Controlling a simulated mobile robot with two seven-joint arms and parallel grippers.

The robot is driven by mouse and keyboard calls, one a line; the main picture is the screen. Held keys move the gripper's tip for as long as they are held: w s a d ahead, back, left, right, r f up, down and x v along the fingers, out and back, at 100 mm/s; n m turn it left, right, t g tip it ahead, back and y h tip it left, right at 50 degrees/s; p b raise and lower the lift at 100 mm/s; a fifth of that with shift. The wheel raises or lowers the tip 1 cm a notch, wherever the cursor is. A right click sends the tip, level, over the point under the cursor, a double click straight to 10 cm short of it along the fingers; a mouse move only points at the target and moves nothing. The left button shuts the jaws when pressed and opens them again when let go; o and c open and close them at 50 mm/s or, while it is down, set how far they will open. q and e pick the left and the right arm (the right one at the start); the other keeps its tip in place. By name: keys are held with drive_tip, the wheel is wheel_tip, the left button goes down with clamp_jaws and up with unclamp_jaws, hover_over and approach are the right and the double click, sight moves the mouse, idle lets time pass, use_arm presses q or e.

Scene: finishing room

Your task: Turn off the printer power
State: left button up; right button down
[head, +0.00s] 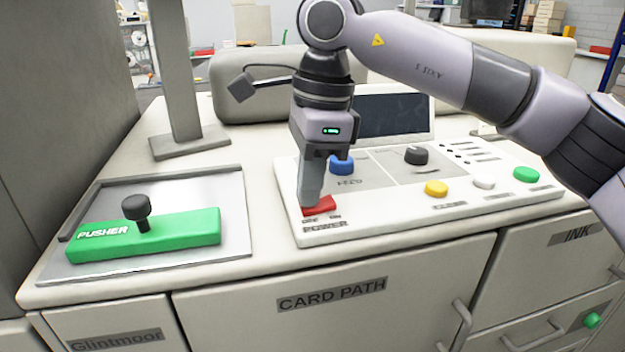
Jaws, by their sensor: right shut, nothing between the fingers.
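The printer's control panel (400,212) is a white slab on the machine top. A red power switch (322,207) sits at its front left corner, above a "POWER" label. My right gripper (308,203) points down from above, shut and empty, with its fingertips at the left part of the red switch. I cannot tell whether they touch it. The fingers hide part of the switch, and I cannot tell its position. The panel's dark screen (392,115) stands at the back. My left gripper is not in view.
A blue knob (342,166) is close behind the fingers; a black knob (416,155) and yellow (436,188), white (484,182) and green (526,174) buttons are further right. A green pusher block (180,232) lies on a metal tray (236,200) at left. A grey post (180,80) stands behind.

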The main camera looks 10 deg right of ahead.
sight(326, 205)
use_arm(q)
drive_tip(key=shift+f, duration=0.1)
use_arm(e)
drive_tip(key=shift+s+f, duration=0.15)
drive_tip(key=shift+f, duration=0.45)
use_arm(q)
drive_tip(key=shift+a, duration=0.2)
use_arm(e)
drive_tip(key=shift+d+r, duration=0.1)
drive_tip(key=shift+d, duration=0.4)
drive_tip(key=shift+d+r, duration=0.1)
wheel_tip(326, 205, up, 5)
drive_tip(key=p, duration=0.3)
drive_tip(key=shift+p, duration=0.3)
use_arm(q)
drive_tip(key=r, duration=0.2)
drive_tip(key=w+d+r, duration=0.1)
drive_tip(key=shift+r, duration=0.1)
use_arm(e)
wheel_tip(326, 205, up, 10)
drive_tip(key=d, duration=0.1)
